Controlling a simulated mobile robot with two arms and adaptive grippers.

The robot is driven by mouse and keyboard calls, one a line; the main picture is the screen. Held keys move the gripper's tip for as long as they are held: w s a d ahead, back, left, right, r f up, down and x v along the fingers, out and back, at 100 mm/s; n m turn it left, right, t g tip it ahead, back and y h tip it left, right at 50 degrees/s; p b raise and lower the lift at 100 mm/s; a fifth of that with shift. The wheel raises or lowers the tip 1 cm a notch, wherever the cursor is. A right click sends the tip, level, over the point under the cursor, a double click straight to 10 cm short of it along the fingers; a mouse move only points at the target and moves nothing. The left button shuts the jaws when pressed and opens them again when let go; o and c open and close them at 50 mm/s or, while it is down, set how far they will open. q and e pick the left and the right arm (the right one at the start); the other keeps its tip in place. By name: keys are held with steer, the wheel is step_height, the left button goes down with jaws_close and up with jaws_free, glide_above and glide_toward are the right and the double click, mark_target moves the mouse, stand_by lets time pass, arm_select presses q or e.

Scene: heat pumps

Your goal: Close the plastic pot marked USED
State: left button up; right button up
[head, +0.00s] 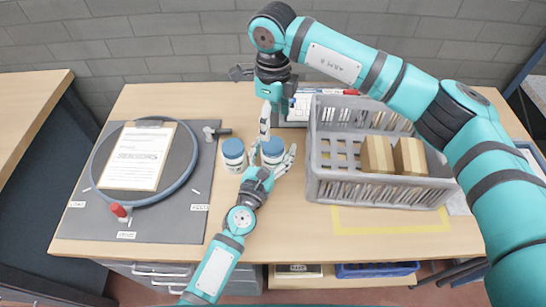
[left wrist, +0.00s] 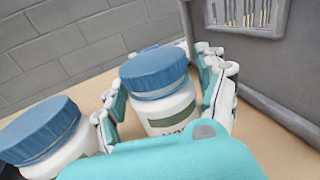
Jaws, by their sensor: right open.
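Two white plastic pots with blue lids stand side by side on the table: the left pot (head: 233,155) and the right pot (head: 272,149). Their label words are too small or cut off to read. My left gripper (head: 272,160) has its fingers on either side of the right pot. In the left wrist view this pot (left wrist: 160,95) stands between the fingers, its blue lid on top; I cannot tell whether both fingers press on it. The left pot (left wrist: 45,140) is outside them. My right gripper (head: 258,98) is open above the right pot, pointing down.
A grey crate (head: 385,188) with cartons stands close to the right of the pots. A grey mat (head: 90,205) with a round plate and clipboard (head: 140,158) lies at the left. A small metal fitting (head: 215,132) lies behind the left pot.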

arm_select(q)
jaws_close()
arm_select(e)
steer(key=n, duration=1.2)
steer(key=shift+n, duration=0.4)
steer(key=n, duration=1.8)
steer(key=shift+n, duration=0.3)
